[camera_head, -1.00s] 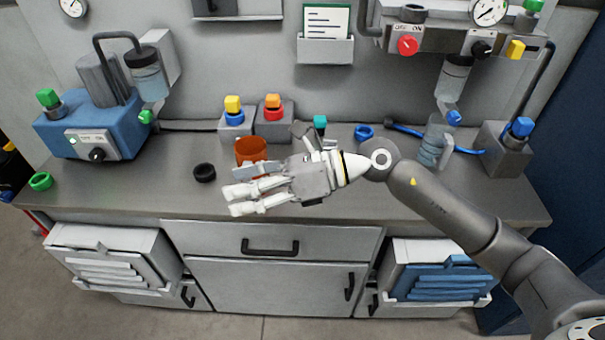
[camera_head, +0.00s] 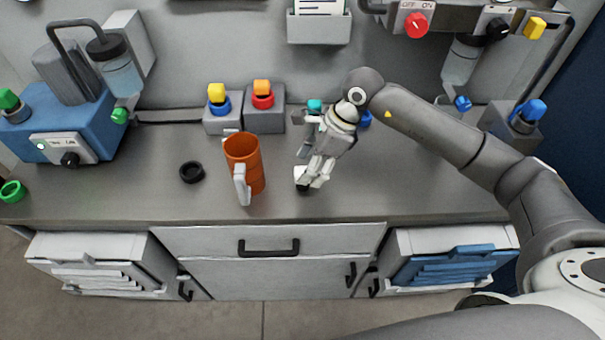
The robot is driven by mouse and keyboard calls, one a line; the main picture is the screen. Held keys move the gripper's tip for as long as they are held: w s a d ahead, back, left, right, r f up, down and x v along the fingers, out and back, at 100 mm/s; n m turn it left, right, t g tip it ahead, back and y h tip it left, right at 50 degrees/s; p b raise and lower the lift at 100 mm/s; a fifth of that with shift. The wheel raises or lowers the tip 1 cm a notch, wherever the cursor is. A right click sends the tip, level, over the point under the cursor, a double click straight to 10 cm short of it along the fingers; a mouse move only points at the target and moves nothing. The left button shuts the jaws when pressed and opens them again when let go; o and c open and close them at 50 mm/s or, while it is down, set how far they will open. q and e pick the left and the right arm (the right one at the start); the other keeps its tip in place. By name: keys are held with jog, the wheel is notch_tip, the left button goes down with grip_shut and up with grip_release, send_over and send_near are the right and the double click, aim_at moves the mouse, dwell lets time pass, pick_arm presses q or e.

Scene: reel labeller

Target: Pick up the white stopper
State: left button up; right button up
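My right gripper (camera_head: 309,181) points down over the worktop, right of the orange mug. Its pale fingers are close to the surface. A small white patch shows at the fingertips with a dark piece below it. I cannot tell whether the white patch is the white stopper or part of a finger, nor whether the fingers are shut on anything. No separate white stopper can be made out elsewhere on the worktop. My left gripper is not in view.
An orange mug (camera_head: 250,165) with a pale handle stands left of my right gripper. A black ring (camera_head: 192,172) lies further left. Blocks with yellow (camera_head: 217,92) and orange (camera_head: 262,87) tops stand behind. The worktop (camera_head: 400,185) is clear right of the gripper.

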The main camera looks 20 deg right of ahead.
jog(key=shift+w+a+f, duration=0.1)
jog(key=shift+a+f, duration=0.05)
jog(key=shift+f, duration=0.2)
jog(key=p+x, duration=0.2)
jog(key=x, duration=0.1)
jog(key=shift+f, duration=0.25)
jog(key=shift+a+f, duration=0.2)
jog(key=shift+f, duration=0.1)
jog(key=shift+w+f, duration=0.1)
jog(key=shift+f, duration=0.05)
jog(key=c, duration=0.5)
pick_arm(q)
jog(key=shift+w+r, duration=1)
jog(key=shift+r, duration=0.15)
pick_arm(e)
jog(key=c, duration=0.6)
